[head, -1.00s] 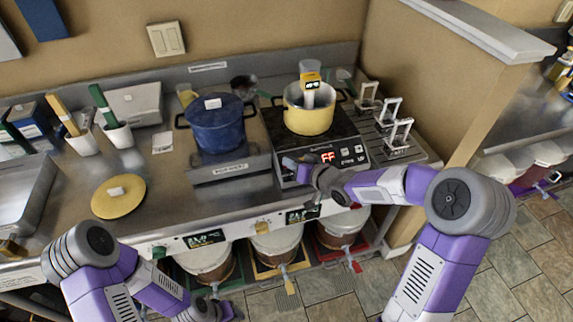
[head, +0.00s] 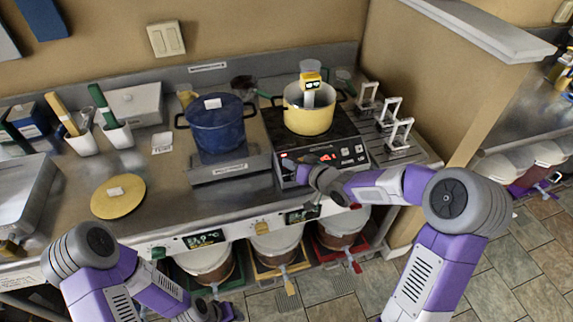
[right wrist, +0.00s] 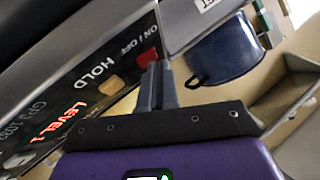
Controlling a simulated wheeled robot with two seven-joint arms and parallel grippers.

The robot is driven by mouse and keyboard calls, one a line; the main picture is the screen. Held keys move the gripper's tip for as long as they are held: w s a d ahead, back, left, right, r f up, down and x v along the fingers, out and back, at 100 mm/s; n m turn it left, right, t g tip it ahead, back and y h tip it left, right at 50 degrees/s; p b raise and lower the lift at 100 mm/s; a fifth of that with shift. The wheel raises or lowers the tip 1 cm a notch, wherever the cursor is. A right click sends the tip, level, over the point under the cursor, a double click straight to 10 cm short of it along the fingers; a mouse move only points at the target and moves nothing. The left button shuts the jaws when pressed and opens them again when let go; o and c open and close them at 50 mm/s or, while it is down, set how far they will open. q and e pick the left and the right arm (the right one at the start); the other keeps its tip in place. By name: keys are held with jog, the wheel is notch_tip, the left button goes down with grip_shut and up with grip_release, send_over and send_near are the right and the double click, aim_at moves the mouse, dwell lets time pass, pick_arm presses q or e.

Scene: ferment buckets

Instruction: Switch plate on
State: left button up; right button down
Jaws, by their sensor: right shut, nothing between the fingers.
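The induction plate (head: 348,142) carries a yellow pot (head: 308,118). Its front panel has a lit red display (head: 328,157), partly covered by my gripper in the head view. In the right wrist view, the panel shows lit red "LEVEL 1" text (right wrist: 68,121), a tan HOLD button (right wrist: 110,86) and a red ON/OFF button (right wrist: 147,58). My right gripper (head: 288,167) is shut and empty in front of the panel's left end. Its fingertips (right wrist: 158,66) are close beside the red button; contact cannot be told. My left gripper (head: 222,313) is low at the bottom edge, its jaws unclear.
A blue pot (head: 218,128) stands left of the plate. A yellow lid (head: 118,196) lies on the steel counter. A metal rack (head: 394,128) stands at right. Several buckets (head: 277,243) sit below the counter front. The counter between lid and blue pot is fairly clear.

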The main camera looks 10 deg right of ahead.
jog(key=shift+s+r+p, duration=0.45)
jog(key=shift+r+p, duration=0.3)
jog(key=shift+r, duration=0.05)
notch_tip(320, 180, up, 5)
jog(key=s+p, duration=0.3)
jog(key=p, duration=0.1)
jog(key=shift+r+p, duration=0.15)
jog(key=shift+p, duration=0.25)
dwell(0.5)
